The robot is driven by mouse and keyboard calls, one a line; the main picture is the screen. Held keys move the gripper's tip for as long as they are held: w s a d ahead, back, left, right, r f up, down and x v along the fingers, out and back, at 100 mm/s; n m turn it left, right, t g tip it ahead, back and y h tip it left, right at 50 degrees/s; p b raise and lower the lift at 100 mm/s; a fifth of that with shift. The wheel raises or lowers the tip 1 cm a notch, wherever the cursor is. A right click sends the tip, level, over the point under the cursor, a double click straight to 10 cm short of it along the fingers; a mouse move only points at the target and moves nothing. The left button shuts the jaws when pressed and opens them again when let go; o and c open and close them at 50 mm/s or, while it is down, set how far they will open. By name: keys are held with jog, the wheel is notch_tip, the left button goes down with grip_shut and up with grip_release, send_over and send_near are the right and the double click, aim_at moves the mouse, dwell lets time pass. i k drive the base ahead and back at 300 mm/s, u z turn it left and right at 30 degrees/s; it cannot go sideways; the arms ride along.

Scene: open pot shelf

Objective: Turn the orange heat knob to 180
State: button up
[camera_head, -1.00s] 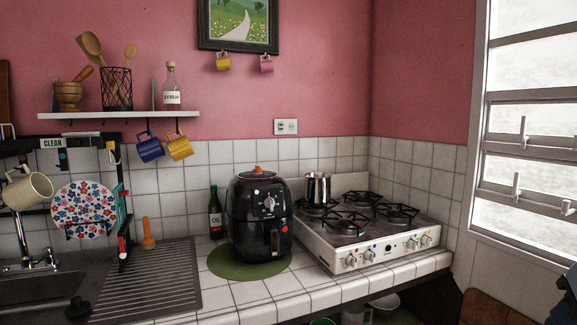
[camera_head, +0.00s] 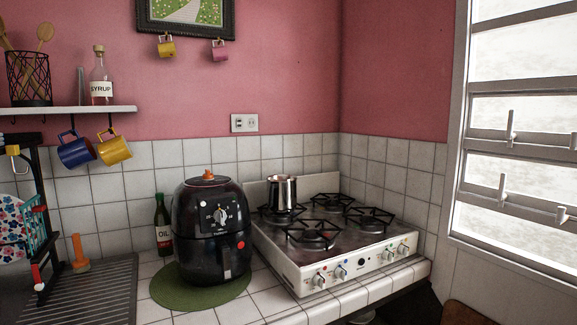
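The black air fryer (camera_head: 205,262) stands on a round green mat (camera_head: 172,294) on the white tiled counter. An orange knob (camera_head: 208,176) sits on top of its lid. A pale dial (camera_head: 221,217) with small markings is on its front panel; the markings are too small to read. A handle and a small red-orange dot are lower on the front. My gripper is not in view.
A white gas stove (camera_head: 300,275) with a metal pot (camera_head: 283,192) stands just right of the fryer. An oil bottle (camera_head: 163,225) is close on its left. A drying rack and ridged drainboard (camera_head: 95,295) lie further left. A shelf (camera_head: 80,109) and hanging mugs are above.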

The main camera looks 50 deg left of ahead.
aim_at(208, 176)
jog(key=z, duration=0.65)
jog(key=k, duration=1.15)
jog(key=u, duration=1.95)
jog(key=i, duration=1.2)
